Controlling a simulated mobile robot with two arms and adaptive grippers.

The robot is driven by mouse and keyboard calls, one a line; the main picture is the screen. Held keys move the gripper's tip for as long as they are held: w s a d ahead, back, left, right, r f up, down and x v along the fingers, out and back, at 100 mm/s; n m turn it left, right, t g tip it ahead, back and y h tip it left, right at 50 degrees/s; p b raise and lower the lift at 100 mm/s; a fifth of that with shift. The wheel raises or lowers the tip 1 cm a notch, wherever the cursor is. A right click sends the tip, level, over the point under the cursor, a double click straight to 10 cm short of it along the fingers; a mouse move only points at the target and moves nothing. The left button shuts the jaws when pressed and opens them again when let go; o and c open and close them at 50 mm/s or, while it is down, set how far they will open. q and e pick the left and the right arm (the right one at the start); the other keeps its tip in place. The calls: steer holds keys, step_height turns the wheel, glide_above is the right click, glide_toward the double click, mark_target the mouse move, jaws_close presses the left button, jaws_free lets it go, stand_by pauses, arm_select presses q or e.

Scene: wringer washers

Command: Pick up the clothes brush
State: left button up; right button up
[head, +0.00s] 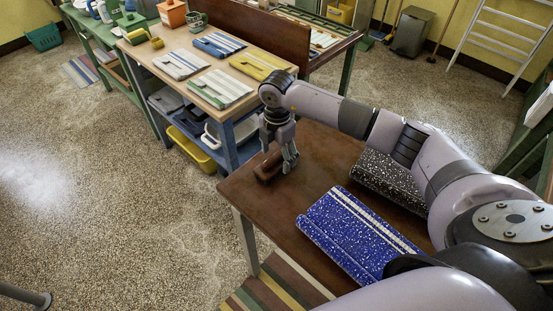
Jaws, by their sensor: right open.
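A small brown wooden block, which looks like the clothes brush (267,171), lies on the brown table (318,150) near its far left corner. My right gripper (280,158) points down right at the brush, with its fingers apart. One finger hangs at the brush's right side. The gripper covers part of the brush, and I cannot tell whether they touch. My left gripper is not in view.
A blue speckled board (350,235) and a black speckled board (385,180) lie on the same table. Behind it stands a wooden-topped bench (205,65) with folded cloths on top and bins below. The speckled floor (110,200) at left is mostly clear.

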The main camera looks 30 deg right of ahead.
steer(key=shift+f, duration=1.4)
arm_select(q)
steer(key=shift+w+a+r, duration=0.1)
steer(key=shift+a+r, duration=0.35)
arm_select(e)
steer(key=shift+c, duration=0.3)
steer(key=shift+r, duration=0.1)
steer(key=c, duration=1.3)
step_height(320, 180, up, 20)
steer(key=f+b, duration=0.1)
steer(key=b, duration=0.2)
step_height(320, 180, up, 9)
steer(key=p, duration=0.7)
glide_above(278, 153)
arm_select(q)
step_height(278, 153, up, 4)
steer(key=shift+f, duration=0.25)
